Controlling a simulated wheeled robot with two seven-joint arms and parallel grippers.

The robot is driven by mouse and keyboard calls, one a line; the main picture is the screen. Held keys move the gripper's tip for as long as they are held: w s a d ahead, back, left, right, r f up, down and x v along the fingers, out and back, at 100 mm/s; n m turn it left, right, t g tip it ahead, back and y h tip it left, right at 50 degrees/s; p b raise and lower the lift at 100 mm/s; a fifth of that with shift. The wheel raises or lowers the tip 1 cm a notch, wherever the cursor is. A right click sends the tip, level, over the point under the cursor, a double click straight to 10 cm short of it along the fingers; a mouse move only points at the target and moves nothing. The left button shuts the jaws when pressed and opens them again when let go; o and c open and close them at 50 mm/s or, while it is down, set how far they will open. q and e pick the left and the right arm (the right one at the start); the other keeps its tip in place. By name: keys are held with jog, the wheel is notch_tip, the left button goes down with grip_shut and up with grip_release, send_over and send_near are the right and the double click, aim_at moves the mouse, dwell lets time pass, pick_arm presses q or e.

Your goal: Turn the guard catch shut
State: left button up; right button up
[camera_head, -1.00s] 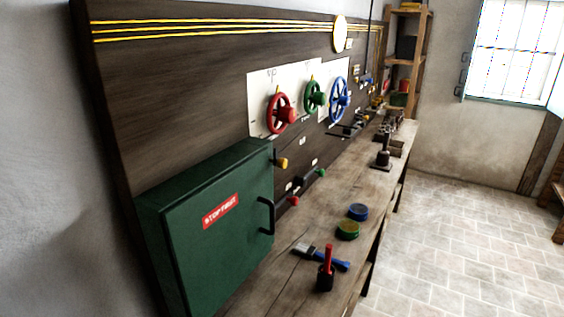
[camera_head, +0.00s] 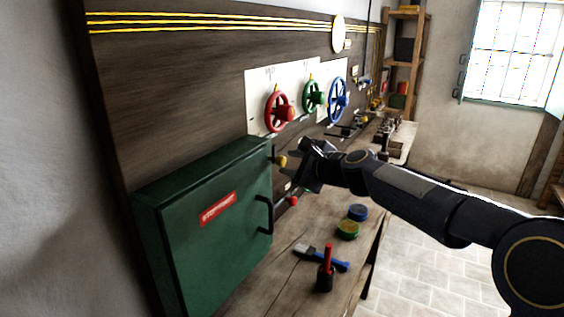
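The green guard box (camera_head: 205,235) with a red "STOP FIRST" label is mounted at the left of the dark panel, its front looking closed. A small yellow knob (camera_head: 281,161), which looks like the catch, sticks out at the box's upper right edge. My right gripper (camera_head: 297,162) is just right of the knob, its dark fingers apart and pointing left toward it. It looks empty and apart from the knob, though the exact gap is hard to tell. My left gripper is not in view.
Red (camera_head: 279,112), green (camera_head: 313,96) and blue (camera_head: 338,100) handwheels are on the panel above. A black handle (camera_head: 265,214) juts from the box. A brush (camera_head: 321,257), a red-handled tool (camera_head: 326,270) and blue (camera_head: 358,212) and green (camera_head: 347,230) round tins are on the bench.

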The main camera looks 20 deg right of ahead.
aim_at(283, 164)
jog(key=shift+x, duration=2.2)
jog(key=c, duration=0.7)
jog(key=shift+f+b, duration=0.2)
jog(key=shift+b, duration=0.15)
jog(key=n+t+b, duration=0.2)
jog(key=n+b, duration=0.1)
jog(key=b, duration=0.5)
jog(key=f+n+t+b, duration=0.1)
jog(key=n+b, duration=0.2)
jog(key=b, duration=0.5)
jog(key=shift+n+t+b, duration=0.35)
jog(key=shift+n+t, duration=0.05)
jog(key=n+t+y+b, duration=0.1)
jog(key=n+b, duration=0.2)
jog(key=b, duration=0.3)
jog(key=n+t+y+b, duration=0.1)
jog(key=n+b, duration=0.3)
jog(key=b, duration=0.2)
jog(key=shift+r+y, duration=0.2)
jog(key=shift+y, duration=0.2)
jog(key=shift+r+n+y+b, duration=0.15)
jog(key=shift+n+y+b, duration=0.3)
jog(key=shift+n+b, duration=0.4)
jog(key=shift+r+n+y+b, duration=0.1)
jog(key=shift+n+y+b, duration=0.4)
jog(key=shift+n, duration=0.65)
jog(key=shift+r, duration=0.1)
